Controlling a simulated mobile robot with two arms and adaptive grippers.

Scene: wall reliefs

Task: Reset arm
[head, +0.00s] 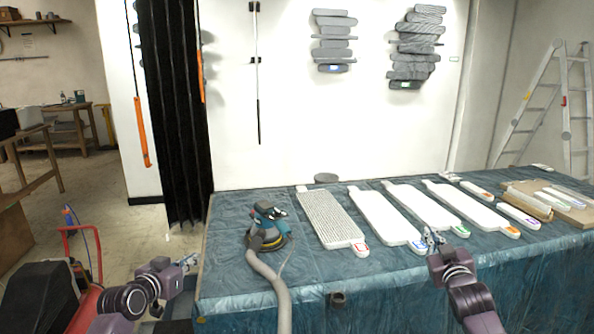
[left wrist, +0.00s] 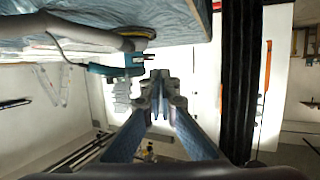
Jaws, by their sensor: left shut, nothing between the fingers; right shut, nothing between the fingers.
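My left gripper (head: 190,262) is low at the left, beside the left end of the blue-covered table (head: 222,240). In the left wrist view its fingers (left wrist: 160,78) are together with nothing between them. My right gripper (head: 432,238) is over the front part of the table, close to the front ends of the white boards. It looks shut and empty. Whether its tips touch the table or a board cannot be told.
A sander (head: 266,228) with a grey hose (head: 272,285) stands at the table's left. Several white boards, including a ridged one (head: 328,218), lie across the table. A red cart (head: 88,290) is at lower left. A ladder (head: 545,105) leans at the right. Floor left of the table shows free room.

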